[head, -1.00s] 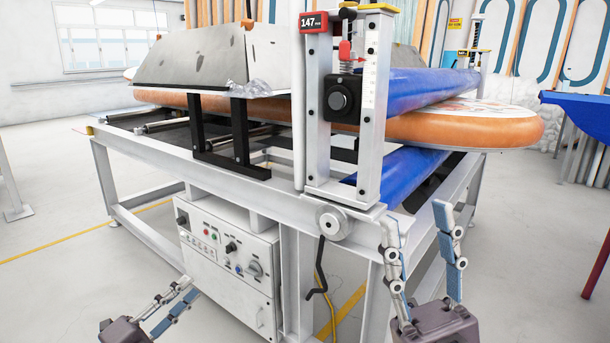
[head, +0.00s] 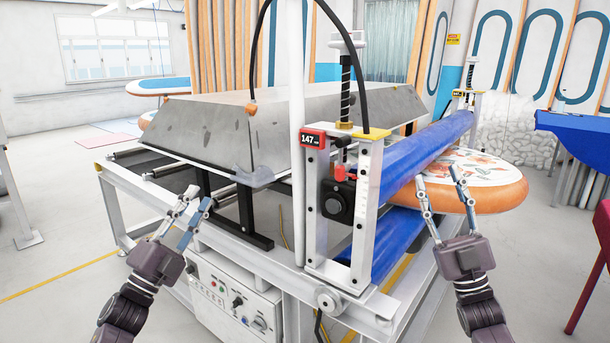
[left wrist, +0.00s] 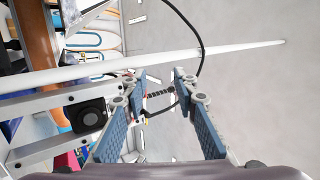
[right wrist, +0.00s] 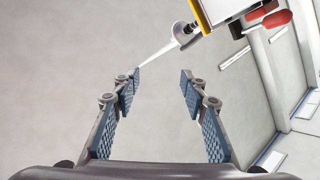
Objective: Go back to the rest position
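My left gripper (head: 198,200) is raised in front of the left part of the roller machine in the head view. Its two fingers stand apart with nothing between them, as the left wrist view (left wrist: 159,80) shows. My right gripper (head: 438,178) is raised at the right, in front of the blue upper roller (head: 420,155) and the board in the head view. Its fingers are wide apart and empty in the right wrist view (right wrist: 159,75). The orange-edged inflatable board (head: 500,200) with a floral top sticks out of the rollers at the right. Neither gripper is seen holding anything.
The machine's white frame (head: 130,205), grey hood (head: 215,140), white pole (head: 297,120) and control box (head: 235,305) fill the middle. A blue-topped table (head: 580,130) and a red object (head: 590,265) stand at the right.

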